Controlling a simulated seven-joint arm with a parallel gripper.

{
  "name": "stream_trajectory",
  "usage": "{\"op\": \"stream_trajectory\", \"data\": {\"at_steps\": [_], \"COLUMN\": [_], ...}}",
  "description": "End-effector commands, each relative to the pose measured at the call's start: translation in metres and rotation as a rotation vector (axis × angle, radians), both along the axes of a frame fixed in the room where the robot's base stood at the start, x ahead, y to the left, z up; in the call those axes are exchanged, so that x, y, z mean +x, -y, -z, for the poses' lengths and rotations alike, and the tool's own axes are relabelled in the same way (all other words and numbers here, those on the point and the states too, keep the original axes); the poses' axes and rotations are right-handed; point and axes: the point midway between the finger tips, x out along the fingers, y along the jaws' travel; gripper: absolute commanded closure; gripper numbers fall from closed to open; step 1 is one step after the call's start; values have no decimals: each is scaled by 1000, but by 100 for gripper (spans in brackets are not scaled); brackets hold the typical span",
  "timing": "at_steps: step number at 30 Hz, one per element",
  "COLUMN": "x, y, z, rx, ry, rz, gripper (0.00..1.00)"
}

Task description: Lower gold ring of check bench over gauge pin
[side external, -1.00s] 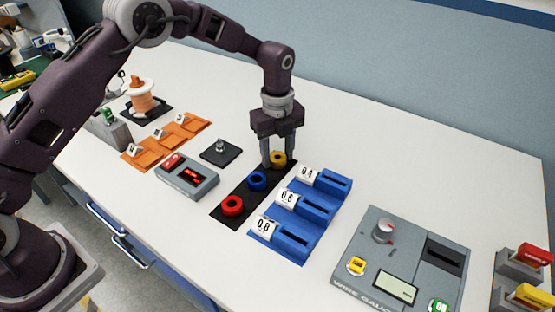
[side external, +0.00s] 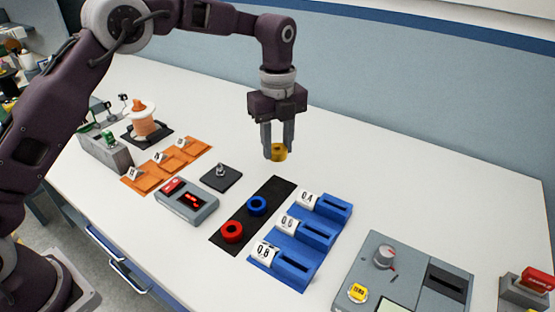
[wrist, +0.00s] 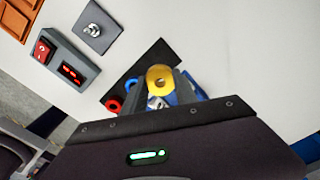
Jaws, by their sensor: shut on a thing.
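The gold ring (side external: 279,152) is held between the fingers of my gripper (side external: 278,150), which is shut on it above the far end of the black mat (side external: 246,217). The gold ring also shows in the wrist view (wrist: 160,78), its hole facing the camera. The gauge pin (side external: 220,171) is a small metal post on a dark square plate (side external: 231,182), left of and below the gripper in the side view. The pin also shows in the wrist view (wrist: 93,30), at upper left. The pin is bare and the ring is apart from it.
A blue ring (side external: 257,205) and a red ring (side external: 232,231) lie on the black mat. Blue slotted holders (side external: 303,235) stand right of it. A grey box with a red display (side external: 187,201) sits beside the pin plate. Orange holders (side external: 165,160) are farther left.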

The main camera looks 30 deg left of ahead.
Motion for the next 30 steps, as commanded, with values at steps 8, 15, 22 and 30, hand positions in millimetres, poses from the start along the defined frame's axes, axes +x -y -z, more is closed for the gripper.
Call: {"op": "stream_trajectory", "data": {"at_steps": [8,15,22,30], "x": [0,1,0,0], "y": [0,0,0,0], "z": [-2,-18,-36,-51], "rx": [0,-1,-1,0], "ry": [0,1,1,0], "rz": [0,0,0,0], "gripper": [100,100,100,100]}}
